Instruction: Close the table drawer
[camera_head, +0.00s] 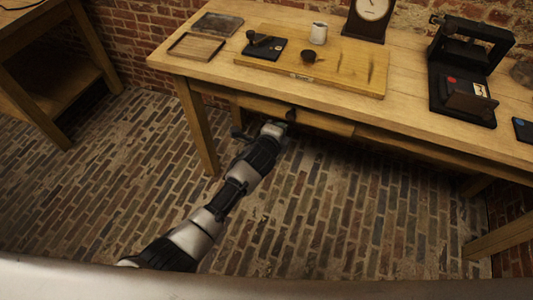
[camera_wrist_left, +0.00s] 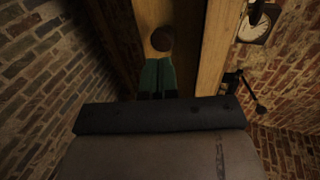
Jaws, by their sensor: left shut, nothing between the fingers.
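The wooden table (camera_head: 420,122) has a drawer (camera_head: 328,124) under its front edge, with a dark round knob (camera_head: 291,115) on its front. The drawer's right end looks slightly forward of the neighbouring front, but how far it stands out is hard to tell. My left arm reaches up from the lower left, and my left gripper (camera_head: 279,126) is at the drawer front by the knob. In the left wrist view the green fingers (camera_wrist_left: 157,76) are together and empty, pointing at the drawer front just below the knob (camera_wrist_left: 162,38). Contact is unclear. My right gripper is not seen.
A table leg (camera_head: 199,128) stands left of my arm. The brick floor in front is clear.

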